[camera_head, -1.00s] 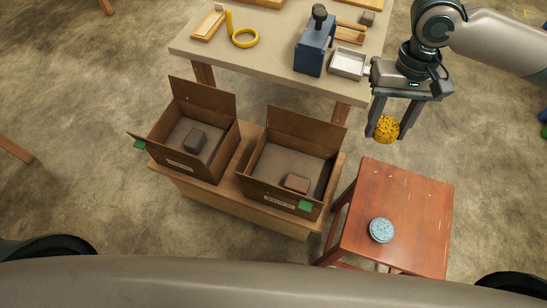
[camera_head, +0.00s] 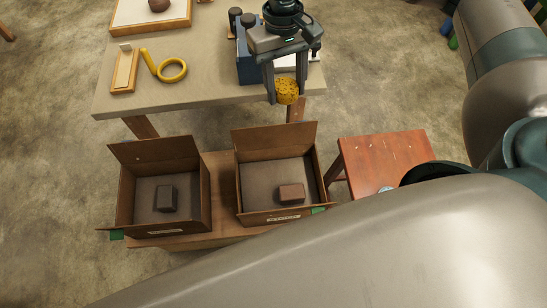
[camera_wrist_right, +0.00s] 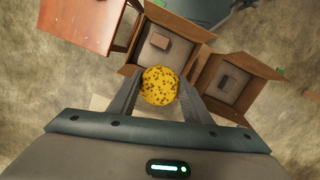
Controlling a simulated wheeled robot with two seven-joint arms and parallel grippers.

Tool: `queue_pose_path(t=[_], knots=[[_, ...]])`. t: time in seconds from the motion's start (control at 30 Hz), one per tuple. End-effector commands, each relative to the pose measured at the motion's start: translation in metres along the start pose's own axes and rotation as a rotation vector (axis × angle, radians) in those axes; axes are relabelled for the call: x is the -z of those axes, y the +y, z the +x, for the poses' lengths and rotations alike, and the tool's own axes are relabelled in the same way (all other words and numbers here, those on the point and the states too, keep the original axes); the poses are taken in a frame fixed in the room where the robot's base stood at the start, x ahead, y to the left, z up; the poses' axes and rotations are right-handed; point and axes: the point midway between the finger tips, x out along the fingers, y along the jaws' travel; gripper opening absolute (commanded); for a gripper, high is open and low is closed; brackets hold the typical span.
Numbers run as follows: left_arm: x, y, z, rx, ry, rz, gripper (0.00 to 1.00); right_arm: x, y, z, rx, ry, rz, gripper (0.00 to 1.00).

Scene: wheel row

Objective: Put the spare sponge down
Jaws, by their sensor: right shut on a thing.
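The yellow speckled sponge (camera_head: 287,92) is held between the fingers of my right gripper (camera_head: 286,88), in front of the workbench's near edge and above the level of the boxes. In the right wrist view the round sponge (camera_wrist_right: 160,86) sits between the two fingertips (camera_wrist_right: 158,92). A blue round sponge (camera_head: 387,189) shows only in part on the red-brown stool (camera_head: 375,160); my own arm covers the rest. My left gripper is not in view.
The workbench (camera_head: 200,90) carries a yellow ring tool (camera_head: 172,69), a wooden tray (camera_head: 125,68) and a blue device (camera_head: 246,66).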

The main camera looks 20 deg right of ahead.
Motion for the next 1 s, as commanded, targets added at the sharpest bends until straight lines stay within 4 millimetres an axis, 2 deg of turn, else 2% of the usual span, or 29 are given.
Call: queue_pose_path(t=[0.17, 0.2, 0.33, 0.47, 0.57, 0.67, 0.77, 1.0], knots=[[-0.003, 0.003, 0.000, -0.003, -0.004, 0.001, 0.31, 0.000, 0.000, 0.000, 0.000, 0.000, 0.000, 0.26], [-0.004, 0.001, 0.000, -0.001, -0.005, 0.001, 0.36, 0.000, 0.000, 0.000, 0.000, 0.000, 0.000, 0.26], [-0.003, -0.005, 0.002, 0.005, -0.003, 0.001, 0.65, 0.001, 0.000, 0.004, 0.000, -0.001, -0.004, 0.26], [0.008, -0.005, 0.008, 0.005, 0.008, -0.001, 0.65, 0.003, 0.000, 0.021, 0.001, -0.001, -0.024, 0.26], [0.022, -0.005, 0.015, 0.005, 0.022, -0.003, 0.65, 0.007, 0.000, 0.046, 0.002, 0.000, -0.055, 0.26], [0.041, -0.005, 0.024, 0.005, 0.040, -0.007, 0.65, 0.013, 0.001, 0.081, 0.003, 0.003, -0.100, 0.26], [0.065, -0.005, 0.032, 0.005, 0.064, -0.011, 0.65, 0.017, 0.002, 0.124, 0.002, 0.006, -0.157, 0.26], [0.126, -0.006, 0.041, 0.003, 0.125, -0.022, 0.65, 0.023, 0.010, 0.240, -0.017, 0.011, -0.308, 0.26]])
